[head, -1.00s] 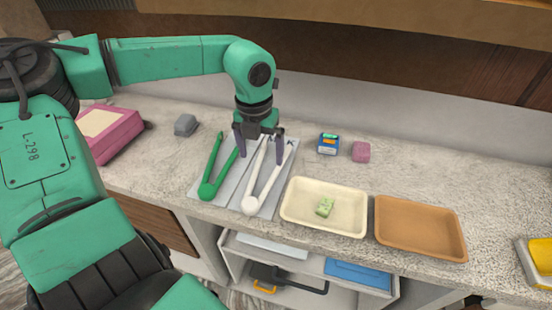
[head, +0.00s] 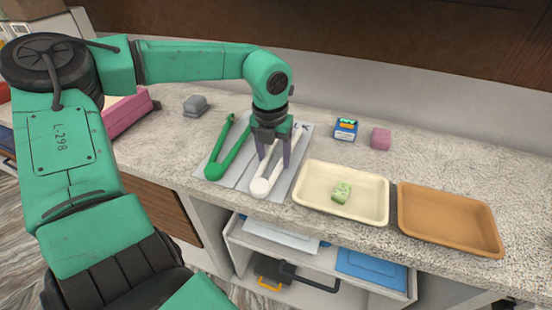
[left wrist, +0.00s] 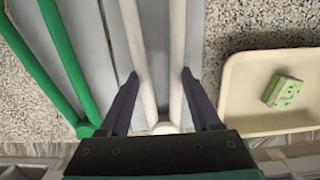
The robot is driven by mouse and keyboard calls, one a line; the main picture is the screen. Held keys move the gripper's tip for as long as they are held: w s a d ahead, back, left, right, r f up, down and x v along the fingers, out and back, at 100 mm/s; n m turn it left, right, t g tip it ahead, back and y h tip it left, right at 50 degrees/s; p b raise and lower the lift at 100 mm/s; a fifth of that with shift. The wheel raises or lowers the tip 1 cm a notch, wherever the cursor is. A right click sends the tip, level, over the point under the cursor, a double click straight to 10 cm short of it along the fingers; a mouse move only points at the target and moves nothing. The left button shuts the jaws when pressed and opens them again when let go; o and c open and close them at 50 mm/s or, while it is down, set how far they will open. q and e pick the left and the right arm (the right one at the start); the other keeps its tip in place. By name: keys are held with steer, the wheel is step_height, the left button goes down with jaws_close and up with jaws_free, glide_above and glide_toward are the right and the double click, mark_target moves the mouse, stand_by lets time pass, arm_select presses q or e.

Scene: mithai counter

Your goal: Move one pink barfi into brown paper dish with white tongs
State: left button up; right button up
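The white tongs (head: 261,187) lie on a grey mat, hinge end towards the counter's front edge. My left gripper (head: 276,163) is open over them, fingers pointing down. In the left wrist view the fingers (left wrist: 160,76) stand on either side of the tongs' two arms (left wrist: 177,50); I cannot tell whether they touch. The pink barfi (head: 381,138), a small pink block, sits on the counter right of a blue box. The brown paper dish (head: 449,215) is empty at the right. My right gripper is out of view.
Green tongs (head: 217,168) lie left of the white ones on the mat (head: 240,182). A cream dish (head: 316,182) with a green piece (head: 342,192) stands between the mat and the brown dish. A blue box (head: 345,129) and a grey block (head: 195,105) stand further back.

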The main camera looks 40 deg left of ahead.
arm_select(q)
steer(key=c, duration=0.8)
step_height(320, 180, up, 12)
steer(key=p, duration=0.7)
steer(key=shift+s, duration=0.1)
